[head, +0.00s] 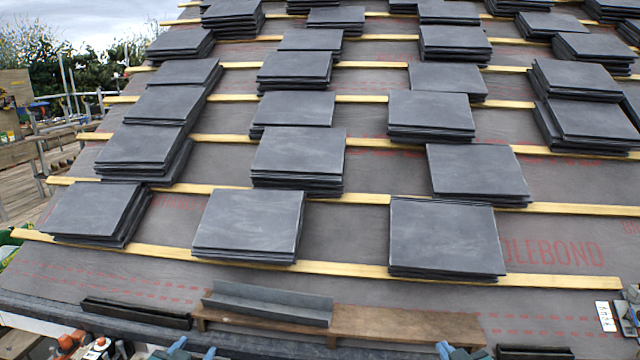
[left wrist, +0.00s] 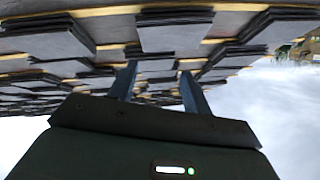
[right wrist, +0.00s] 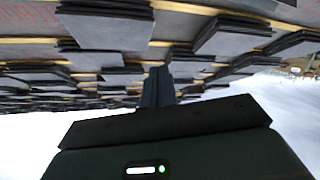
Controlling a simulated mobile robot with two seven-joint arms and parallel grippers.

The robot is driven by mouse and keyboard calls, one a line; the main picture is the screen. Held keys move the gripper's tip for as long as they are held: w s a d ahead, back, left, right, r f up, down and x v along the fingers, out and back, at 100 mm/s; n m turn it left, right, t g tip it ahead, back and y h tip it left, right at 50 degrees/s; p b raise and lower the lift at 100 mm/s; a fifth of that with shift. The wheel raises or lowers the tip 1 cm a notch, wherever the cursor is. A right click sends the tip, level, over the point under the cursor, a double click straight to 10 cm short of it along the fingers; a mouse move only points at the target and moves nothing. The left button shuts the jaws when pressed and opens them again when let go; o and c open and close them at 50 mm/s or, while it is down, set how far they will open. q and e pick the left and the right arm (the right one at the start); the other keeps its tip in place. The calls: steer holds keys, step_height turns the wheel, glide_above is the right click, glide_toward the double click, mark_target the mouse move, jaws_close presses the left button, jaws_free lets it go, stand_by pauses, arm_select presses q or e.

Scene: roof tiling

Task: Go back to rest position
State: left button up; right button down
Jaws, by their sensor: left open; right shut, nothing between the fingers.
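My left gripper (head: 193,350) shows only its tips at the bottom edge of the head view, in front of the roof's lower edge. In the left wrist view its two fingers (left wrist: 158,72) stand apart with nothing between them. My right gripper (head: 458,351) also shows only at the bottom edge of the head view, further right. In the right wrist view its fingers (right wrist: 158,75) are together and hold nothing. Both wrist views show the tiled roof upside down, with sky below. Neither gripper visibly touches a tile.
Stacks of dark slate tiles (head: 249,222) lie across the sloping roof between wooden battens (head: 330,264). A brown wooden board (head: 395,325) with a grey angled piece (head: 268,302) lies near the lower edge. A dark strip (head: 136,312) is at left, and tools (head: 628,310) are at right.

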arm_select(q)
steer(key=s+d+f+g+h, duration=0.1)
steer(key=s+d+f, duration=0.2)
steer(key=s, duration=0.6)
steer(key=s+d+f+g, duration=0.1)
steer(key=s+d+f, duration=0.2)
steer(key=s, duration=0.6)
steer(key=s+d+f+g+h, duration=0.1)
steer(key=s+d+f+g, duration=0.1)
steer(key=s+d, duration=0.3)
steer(key=s+f, duration=0.1)
steer(key=s, duration=0.3)
steer(key=shift+d+f+n+h, duration=0.25)
steer(key=shift+n+h, duration=0.05)
steer(key=shift+n, duration=0.1)
arm_select(e)
steer(key=s+a+f+g+y, duration=0.1)
steer(key=s+a+f, duration=0.2)
steer(key=s, duration=0.6)
steer(key=s+a+f+g, duration=0.1)
steer(key=s+a+f, duration=0.2)
steer(key=s, duration=0.6)
steer(key=s+a+f+g+y, duration=0.1)
steer(key=s+a+f+g, duration=0.1)
steer(key=s+a, duration=0.3)
steer(key=s+f, duration=0.1)
steer(key=s, duration=0.3)
steer(key=shift+a+f+m+y, duration=0.25)
steer(key=shift+m+y, duration=0.05)
steer(key=shift+m, duration=0.1)
